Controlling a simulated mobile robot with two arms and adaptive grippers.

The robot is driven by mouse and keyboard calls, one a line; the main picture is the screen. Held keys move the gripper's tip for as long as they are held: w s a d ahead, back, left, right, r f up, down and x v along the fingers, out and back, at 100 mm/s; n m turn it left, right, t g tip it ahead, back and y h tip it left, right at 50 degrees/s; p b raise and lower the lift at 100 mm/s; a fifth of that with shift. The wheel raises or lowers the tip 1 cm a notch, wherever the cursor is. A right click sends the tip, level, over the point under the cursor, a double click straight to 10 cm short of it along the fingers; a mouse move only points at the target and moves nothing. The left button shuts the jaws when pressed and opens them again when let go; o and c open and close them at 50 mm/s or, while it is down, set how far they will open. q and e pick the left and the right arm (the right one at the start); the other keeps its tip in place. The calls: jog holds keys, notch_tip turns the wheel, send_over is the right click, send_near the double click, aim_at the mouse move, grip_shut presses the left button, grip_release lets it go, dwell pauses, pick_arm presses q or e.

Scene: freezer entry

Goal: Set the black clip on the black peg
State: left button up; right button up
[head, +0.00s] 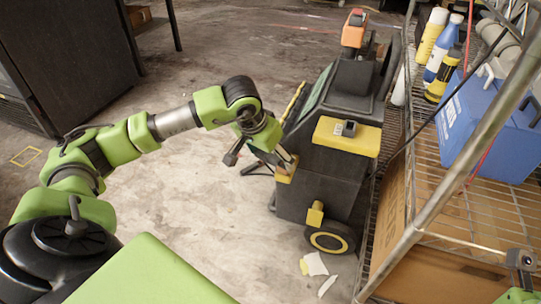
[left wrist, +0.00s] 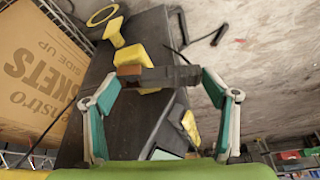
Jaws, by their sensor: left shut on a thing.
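My left gripper (head: 286,160) reaches to the left side of a dark cleaning machine (head: 325,180) in the head view. In the left wrist view its two teal fingers (left wrist: 160,78) are shut on a dark, bar-like piece with a brownish end, which I take for the black clip (left wrist: 172,76). The clip lies across in front of a yellow block (left wrist: 135,55) on the machine; I cannot tell whether they touch. I cannot make out the black peg. My right gripper is not in view.
A wire shelf (head: 465,215) with a blue container (head: 490,125) and several bottles stands close at the right. Its slanting metal post (head: 480,130) runs near the machine. A cardboard box (left wrist: 38,70) lies beside the machine. The concrete floor at left is mostly clear.

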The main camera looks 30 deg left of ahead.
pick_arm(q)
jog(key=shift+f, duration=0.15)
jog(key=o, duration=1.3)
jog(key=v, duration=1.2)
jog(key=shift+s, duration=0.15)
